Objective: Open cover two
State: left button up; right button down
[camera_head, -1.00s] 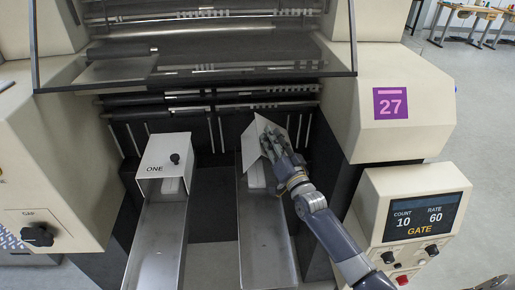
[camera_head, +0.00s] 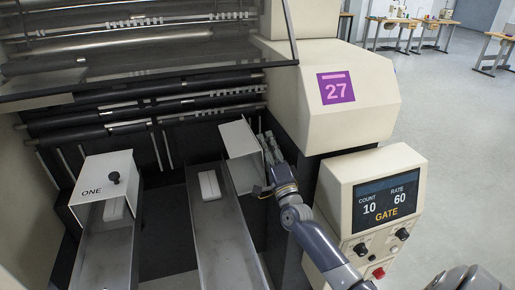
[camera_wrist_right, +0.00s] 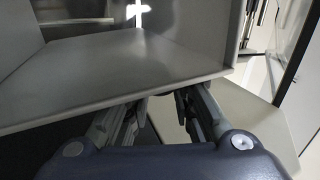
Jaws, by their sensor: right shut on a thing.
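Cover two (camera_head: 240,140), a pale box-like lid, stands swung up on the right side of the second channel (camera_head: 222,240). A white block (camera_head: 209,186) lies exposed in that channel. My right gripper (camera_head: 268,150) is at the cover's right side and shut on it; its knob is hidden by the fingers. In the right wrist view, the grey cover panel (camera_wrist_right: 130,70) fills the area in front of the fingers (camera_wrist_right: 160,100). Cover one (camera_head: 103,185), marked ONE with a black knob, is down over the first channel. My left gripper is out of view.
A control box (camera_head: 380,205) reading COUNT 10, RATE 60 and GATE stands to the right of my right arm. The machine housing with the purple 27 sign (camera_head: 336,88) is behind it. A clear guard (camera_head: 140,75) hangs above the channels. Open floor lies at right.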

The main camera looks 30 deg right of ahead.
jog(key=shift+s+d+f+m+h+b, duration=0.1)
jog(key=shift+d+f+m+h+b, duration=0.15)
jog(key=shift+f, duration=0.2)
jog(key=shift+s+d+f+m+h+b, duration=0.1)
jog(key=shift+f+m+h, duration=0.05)
jog(key=shift+f+m, duration=0.25)
jog(key=c, duration=1.4)
grip_release()
jog(key=shift+r, duration=0.1)
jog(key=shift+o, duration=0.2)
jog(key=shift+r, duration=0.2)
jog(key=v, duration=1.2)
